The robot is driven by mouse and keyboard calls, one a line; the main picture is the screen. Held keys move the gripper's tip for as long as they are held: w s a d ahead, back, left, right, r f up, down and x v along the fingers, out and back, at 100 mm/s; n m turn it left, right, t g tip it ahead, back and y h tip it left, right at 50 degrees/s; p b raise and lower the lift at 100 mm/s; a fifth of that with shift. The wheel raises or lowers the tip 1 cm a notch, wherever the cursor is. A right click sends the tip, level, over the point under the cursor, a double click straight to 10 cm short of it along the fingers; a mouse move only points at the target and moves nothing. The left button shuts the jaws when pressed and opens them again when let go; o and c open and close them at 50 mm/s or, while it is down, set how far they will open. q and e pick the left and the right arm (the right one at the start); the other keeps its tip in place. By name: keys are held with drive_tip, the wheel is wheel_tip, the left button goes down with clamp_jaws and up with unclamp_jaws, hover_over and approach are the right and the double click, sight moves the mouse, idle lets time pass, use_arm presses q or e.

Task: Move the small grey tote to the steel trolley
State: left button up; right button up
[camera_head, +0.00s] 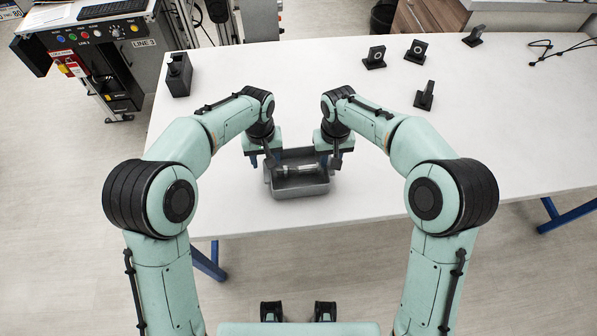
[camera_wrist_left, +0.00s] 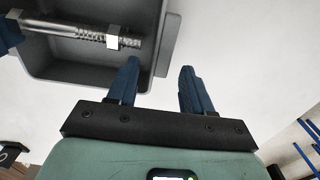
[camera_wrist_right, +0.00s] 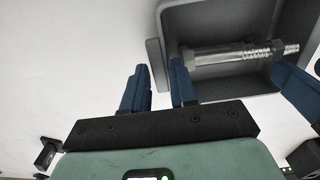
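The small grey tote (camera_head: 302,192) stands on the white table near its front edge, with a shiny metal bolt (camera_head: 299,170) lying inside. My left gripper (camera_head: 264,160) is at the tote's left end. In the left wrist view its blue fingers (camera_wrist_left: 160,75) are apart, one on each side of the end wall, with gaps beside it. My right gripper (camera_head: 333,158) is at the right end. In the right wrist view its fingers (camera_wrist_right: 158,75) are closer together and appear to pinch the tote's end grip (camera_wrist_right: 155,65). The steel trolley cannot be made out for certain.
The white table (camera_head: 500,130) is mostly clear around the tote. A dark block-shaped holder (camera_head: 179,75) stands at the back left. Several small black parts (camera_head: 424,96) and a black cable (camera_head: 560,50) lie to the right. A control console (camera_head: 95,50) stands beyond the table's left side.

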use_arm(q)
drive_tip(key=c, duration=0.5)
use_arm(e)
clamp_jaws()
use_arm(q)
clamp_jaws()
drive_tip(key=shift+r, duration=0.1)
use_arm(e)
drive_tip(key=shift+r, duration=0.1)
